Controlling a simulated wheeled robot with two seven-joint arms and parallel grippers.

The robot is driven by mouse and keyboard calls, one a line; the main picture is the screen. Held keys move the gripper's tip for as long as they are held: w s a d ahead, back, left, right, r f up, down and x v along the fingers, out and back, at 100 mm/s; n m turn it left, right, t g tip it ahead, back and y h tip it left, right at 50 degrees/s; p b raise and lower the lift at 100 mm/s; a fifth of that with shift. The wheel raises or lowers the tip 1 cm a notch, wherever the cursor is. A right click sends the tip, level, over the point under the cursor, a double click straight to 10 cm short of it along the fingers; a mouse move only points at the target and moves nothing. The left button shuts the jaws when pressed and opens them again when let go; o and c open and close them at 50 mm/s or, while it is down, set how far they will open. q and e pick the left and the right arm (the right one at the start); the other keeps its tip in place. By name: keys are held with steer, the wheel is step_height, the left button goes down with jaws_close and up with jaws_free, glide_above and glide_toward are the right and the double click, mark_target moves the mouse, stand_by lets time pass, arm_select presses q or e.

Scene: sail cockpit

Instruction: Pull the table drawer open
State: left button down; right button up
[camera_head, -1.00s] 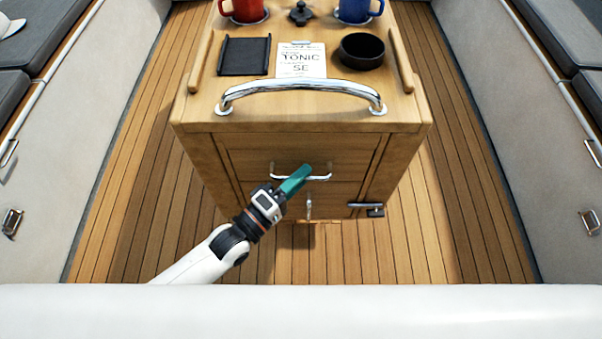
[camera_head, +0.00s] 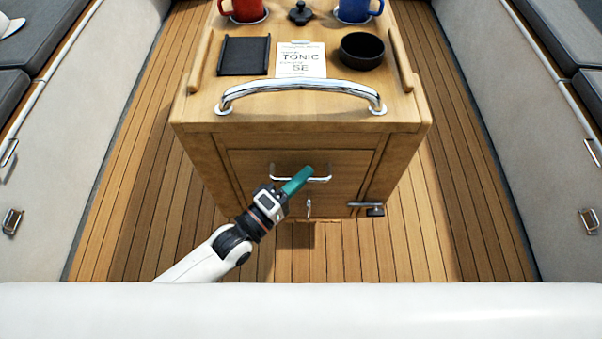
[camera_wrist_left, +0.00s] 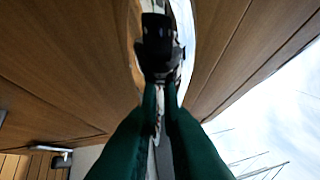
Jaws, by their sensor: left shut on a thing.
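The wooden table (camera_head: 200,150) stands in the middle of the cockpit. Its drawer front (camera_head: 250,163) faces me, with a chrome bar handle (camera_head: 324,179) across it. I cannot tell for sure whether the drawer front stands out from the table. My left gripper (camera_head: 300,180), with green fingers, reaches in from the lower left and is shut on the handle, hiding its middle. In the left wrist view, the green fingers (camera_wrist_left: 158,105) close together, with wood panels on both sides. My right gripper is not in view.
A large chrome grab rail (camera_head: 300,87) crosses the table's front top edge. A metal latch (camera_head: 366,206) sticks out at the lower right. Mugs, a black tray (camera_head: 244,56), a card (camera_head: 301,60) and a black bowl (camera_head: 362,51) sit on top. The plank floor (camera_head: 440,240) is clear.

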arm_select(q)
steer(key=s+p, duration=0.4)
steer(key=s, duration=2)
steer(key=c, duration=1.5)
jaws_free()
steer(key=shift+b+v, duration=1.25)
steer(key=shift+v, duration=4.8)
steer(key=shift+w, duration=0.1)
